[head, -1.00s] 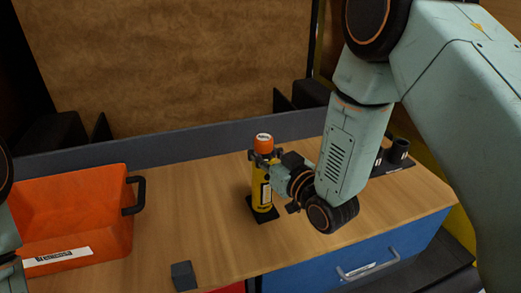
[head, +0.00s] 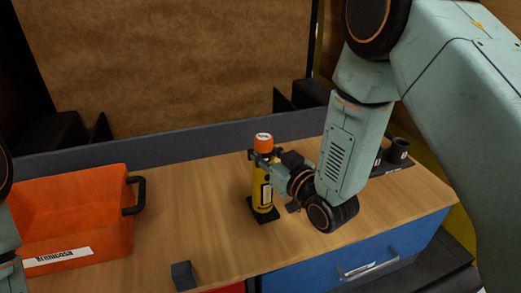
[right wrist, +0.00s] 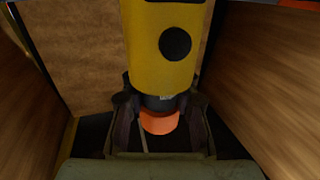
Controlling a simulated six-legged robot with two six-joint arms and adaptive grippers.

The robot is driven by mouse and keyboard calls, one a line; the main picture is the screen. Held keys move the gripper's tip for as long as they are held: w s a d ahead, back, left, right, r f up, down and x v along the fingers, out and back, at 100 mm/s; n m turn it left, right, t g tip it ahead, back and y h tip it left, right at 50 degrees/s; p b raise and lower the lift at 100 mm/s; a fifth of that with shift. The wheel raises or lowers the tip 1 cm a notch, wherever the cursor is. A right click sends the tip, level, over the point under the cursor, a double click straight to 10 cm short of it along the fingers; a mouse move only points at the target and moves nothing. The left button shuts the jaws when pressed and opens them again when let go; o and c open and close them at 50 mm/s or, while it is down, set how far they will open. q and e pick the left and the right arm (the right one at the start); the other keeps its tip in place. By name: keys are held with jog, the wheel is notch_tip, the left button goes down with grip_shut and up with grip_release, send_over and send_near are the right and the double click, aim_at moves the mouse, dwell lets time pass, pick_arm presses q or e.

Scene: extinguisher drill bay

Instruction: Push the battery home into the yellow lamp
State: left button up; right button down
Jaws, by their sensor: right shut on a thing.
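The yellow lamp (head: 262,191) stands upright on a black base plate (head: 265,217) on the wooden bench. The battery, with an orange end (head: 264,138) and a dark body, is at the lamp's top, in line with it. In the right wrist view the dark battery body (right wrist: 160,102) shows between the yellow lamp (right wrist: 163,45) and the orange end. How deep it sits inside is hidden. My right gripper (head: 262,157) is shut on the battery just below its orange end. My left gripper is out of view; only part of that arm shows at the left edge.
An orange bin (head: 110,222) with a black handle stands at the left. A small grey block (head: 183,275) lies near the front edge. A black holder (head: 397,163) is at the right, behind my arm. A blue drawer (head: 350,258) is below. Bench between bin and lamp is clear.

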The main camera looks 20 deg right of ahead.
jog(key=shift+w, duration=0.1)
dwell(0.3)
jog(key=shift+f+b, duration=0.3)
jog(key=c, duration=0.9)
grip_release()
jog(key=shift+c, duration=0.2)
jog(key=v, duration=1.2)
jog(key=shift+a+r, duration=0.1)
jog(key=shift+r, duration=0.05)
